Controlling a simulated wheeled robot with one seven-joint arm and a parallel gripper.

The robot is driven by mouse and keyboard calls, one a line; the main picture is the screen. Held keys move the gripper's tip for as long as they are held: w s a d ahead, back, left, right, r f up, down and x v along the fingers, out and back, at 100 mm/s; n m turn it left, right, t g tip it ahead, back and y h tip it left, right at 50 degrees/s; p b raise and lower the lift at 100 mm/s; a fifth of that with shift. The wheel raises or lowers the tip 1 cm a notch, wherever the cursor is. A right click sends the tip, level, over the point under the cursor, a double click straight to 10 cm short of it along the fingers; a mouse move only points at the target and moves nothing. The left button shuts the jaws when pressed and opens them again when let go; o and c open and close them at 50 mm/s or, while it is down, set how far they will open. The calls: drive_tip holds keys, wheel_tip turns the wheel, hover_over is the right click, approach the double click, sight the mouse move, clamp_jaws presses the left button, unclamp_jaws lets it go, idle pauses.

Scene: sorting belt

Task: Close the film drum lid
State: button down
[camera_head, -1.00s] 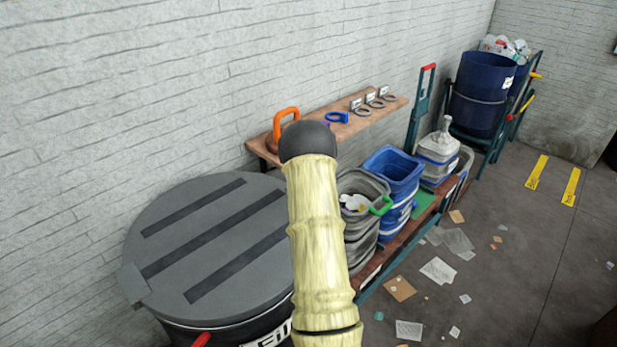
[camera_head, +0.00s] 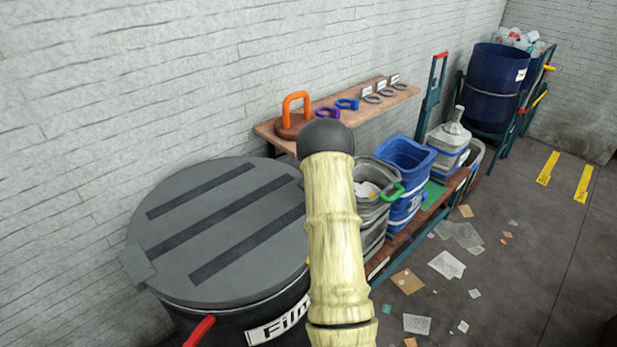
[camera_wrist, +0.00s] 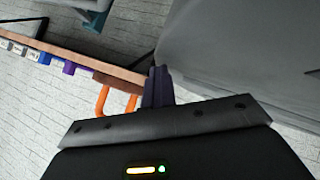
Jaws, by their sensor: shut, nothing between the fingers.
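The film drum (camera_head: 230,325) stands at the lower left in the head view, black with a white label reading "Film". Its round grey lid (camera_head: 185,222), with dark strips across it, lies over the top and looks flat on the rim. I see no clear gap at the front edge. In the wrist view a large grey surface, which looks like the lid (camera_wrist: 240,50), fills the upper right. My gripper (camera_wrist: 158,82) is shut and empty, its dark fingers close beside that grey edge; I cannot tell whether they touch. The head view hides my gripper behind my arm.
A wooden wall shelf (camera_head: 350,119) behind the drum holds an orange handle (camera_head: 296,105) and several rings. A grey bin (camera_head: 373,225) and a blue bin (camera_head: 405,170) stand to the right of my arm. Scraps litter the floor; a red handle (camera_head: 199,331) shows at the drum's front.

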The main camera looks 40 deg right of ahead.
drive_tip(key=shift+s+f, duration=0.4)
drive_tip(key=shift+f, duration=0.4)
wheel_tip(320, 180, up, 6)
drive_tip(key=p, duration=0.3)
drive_tip(key=shift+w+d, duration=0.1)
drive_tip(key=shift+d, duration=0.05)
drive_tip(key=s+r+b, duration=0.1)
drive_tip(key=s+r, duration=0.5)
drive_tip(key=shift+s+d+r, duration=0.2)
drive_tip(key=shift+d+r, duration=0.15)
